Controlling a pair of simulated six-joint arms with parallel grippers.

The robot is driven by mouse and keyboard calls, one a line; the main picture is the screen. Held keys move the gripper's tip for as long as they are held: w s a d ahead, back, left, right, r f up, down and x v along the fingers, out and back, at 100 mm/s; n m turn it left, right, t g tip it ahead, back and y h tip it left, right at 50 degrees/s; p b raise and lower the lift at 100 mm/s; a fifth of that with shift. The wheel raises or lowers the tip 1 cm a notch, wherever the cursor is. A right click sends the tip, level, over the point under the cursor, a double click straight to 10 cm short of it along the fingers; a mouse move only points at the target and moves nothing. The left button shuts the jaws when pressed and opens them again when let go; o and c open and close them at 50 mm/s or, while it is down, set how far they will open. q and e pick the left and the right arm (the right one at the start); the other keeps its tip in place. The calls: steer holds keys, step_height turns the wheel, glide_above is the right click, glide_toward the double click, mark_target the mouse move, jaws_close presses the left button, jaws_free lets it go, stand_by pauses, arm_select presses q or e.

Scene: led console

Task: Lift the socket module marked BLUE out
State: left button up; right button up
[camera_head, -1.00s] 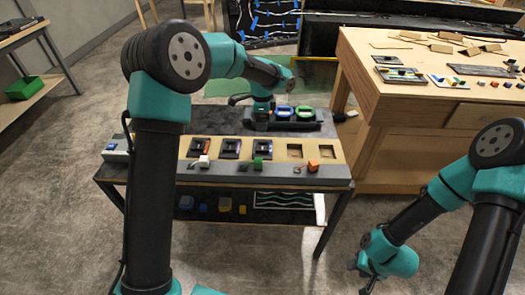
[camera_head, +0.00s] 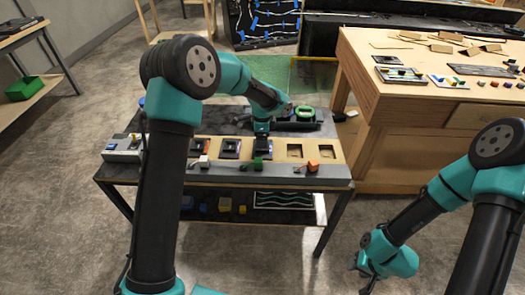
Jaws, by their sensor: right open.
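The console (camera_head: 338,172) is a low table with a row of square sockets along a tan strip. Dark socket modules sit in it: one with a reddish edge (camera_head: 198,147), one in the middle (camera_head: 230,148), and a third (camera_head: 262,151) partly hidden under my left gripper. Their markings are too small to read. My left gripper (camera_head: 262,143) points down at the third module; I cannot tell whether it touches it or how its fingers stand. My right gripper (camera_head: 364,268) is open and empty, low at the right, away from the console.
Two empty square openings (camera_head: 295,151) lie right of the modules. White (camera_head: 204,161), green (camera_head: 257,163) and orange (camera_head: 312,166) plugs sit along the front edge. A wooden workbench (camera_head: 420,85) stands at the right.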

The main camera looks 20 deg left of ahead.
arm_select(q)
steer(key=shift+d+f, duration=0.1)
steer(key=shift+f, duration=1.8)
steer(key=shift+c, duration=0.4)
steer(key=c, duration=1)
steer(key=shift+o, duration=0.2)
steer(key=shift+r, duration=0.15)
step_height(320, 180, up, 10)
steer(key=shift+r, duration=1.9)
